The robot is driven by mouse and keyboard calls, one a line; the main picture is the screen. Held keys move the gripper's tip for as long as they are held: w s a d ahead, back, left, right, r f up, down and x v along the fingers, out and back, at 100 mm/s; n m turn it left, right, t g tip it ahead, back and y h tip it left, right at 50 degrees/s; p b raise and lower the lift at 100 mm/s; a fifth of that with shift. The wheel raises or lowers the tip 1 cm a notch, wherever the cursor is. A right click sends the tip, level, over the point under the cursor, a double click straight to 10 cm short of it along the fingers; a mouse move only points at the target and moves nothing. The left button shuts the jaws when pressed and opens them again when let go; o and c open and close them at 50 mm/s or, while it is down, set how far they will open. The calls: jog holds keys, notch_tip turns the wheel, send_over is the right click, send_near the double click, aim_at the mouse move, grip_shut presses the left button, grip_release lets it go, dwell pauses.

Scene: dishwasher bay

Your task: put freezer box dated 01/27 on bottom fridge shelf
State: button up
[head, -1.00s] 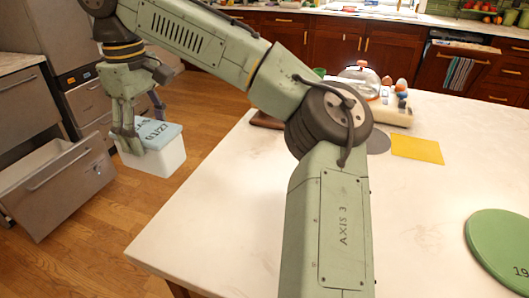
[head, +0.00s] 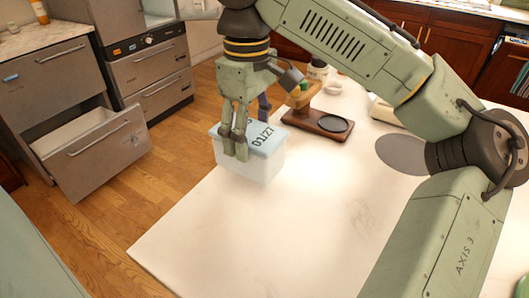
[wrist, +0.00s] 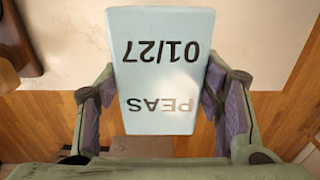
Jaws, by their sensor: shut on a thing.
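The freezer box (head: 256,158) is a white tub with a pale blue lid marked 01/27. In the wrist view its lid (wrist: 160,75) reads PEAS and 01/27, upside down. My gripper (head: 247,134) is shut on this box, with one finger on each side, and holds it level, lid up. The box hangs at the left edge of the white counter in the head view; its height above it is hard to judge. A grey unit (head: 150,62) at the back left has an open compartment (head: 158,14) at its top, mostly cut off by the frame.
A grey drawer (head: 100,150) stands pulled out at the left, over wood floor (head: 140,195). The white counter (head: 290,240) is bare at the front.

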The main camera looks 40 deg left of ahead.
aim_at(265, 138)
jog(key=d, duration=0.3)
jog(key=shift+s+d+f, duration=0.1)
jog(key=shift+f, duration=0.05)
jog(key=shift+f+p, duration=0.35)
jog(key=shift+f, duration=1.4)
jog(key=o, duration=1.5)
notch_tip(265, 138, up, 12)
jog(key=shift+r, duration=0.1)
